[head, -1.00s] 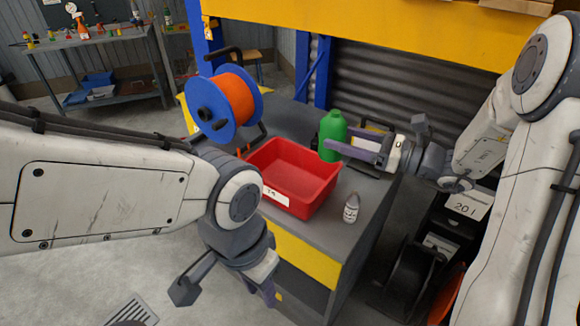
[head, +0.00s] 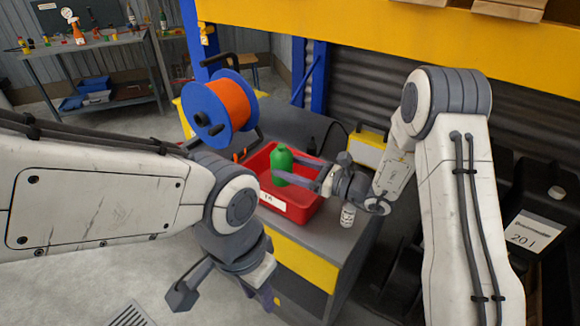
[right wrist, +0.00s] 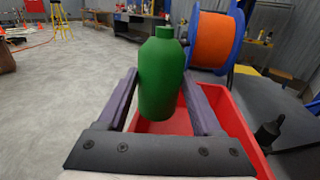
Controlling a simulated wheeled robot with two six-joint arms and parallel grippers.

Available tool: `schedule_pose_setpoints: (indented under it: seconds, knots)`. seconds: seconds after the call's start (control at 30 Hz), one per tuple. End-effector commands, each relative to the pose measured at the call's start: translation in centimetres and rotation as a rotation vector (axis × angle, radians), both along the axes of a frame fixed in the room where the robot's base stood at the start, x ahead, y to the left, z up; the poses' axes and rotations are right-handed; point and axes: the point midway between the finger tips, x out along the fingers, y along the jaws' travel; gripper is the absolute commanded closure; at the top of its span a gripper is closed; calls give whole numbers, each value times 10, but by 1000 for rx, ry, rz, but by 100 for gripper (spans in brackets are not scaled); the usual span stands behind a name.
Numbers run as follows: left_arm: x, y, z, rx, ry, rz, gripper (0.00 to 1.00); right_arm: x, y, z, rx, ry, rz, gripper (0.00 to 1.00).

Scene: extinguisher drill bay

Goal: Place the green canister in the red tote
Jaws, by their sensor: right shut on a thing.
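The green canister (head: 281,163) is upright between the fingers of my right gripper (head: 290,172), which is shut on it. In the head view it appears over the red tote (head: 312,208). The right wrist view also shows the canister (right wrist: 161,75) between both fingers, with the red tote (right wrist: 232,125) below and behind it. Whether the canister's base touches the tote floor is hidden. The tote sits on the grey bench, a white label on its front. My left gripper (head: 222,296) hangs low in front of the bench, away from the tote; its fingers are partly hidden.
An orange and blue cable reel (head: 222,108) stands behind the tote on the left. A small white bottle (head: 347,215) stands right of the tote, close under my right gripper. A yellow and grey case (head: 369,150) is at the back right. A dark bottle (right wrist: 268,132) stands beside the tote.

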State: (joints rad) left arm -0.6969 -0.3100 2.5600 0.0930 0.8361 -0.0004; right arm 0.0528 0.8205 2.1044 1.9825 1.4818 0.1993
Motion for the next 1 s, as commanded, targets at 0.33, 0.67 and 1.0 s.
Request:
schedule_pose_setpoints:
  seconds: [0.33,0.67,1.0]
  knots:
    - [0,0,-3,0,0,0,65,0,0,-3,2,-3,0,100]
    - [0,0,-12,0,0,0,65,0,0,-14,2,-3,0,100]
    - [0,0,-11,0,0,0,65,0,0,-13,0,-1,0,3]
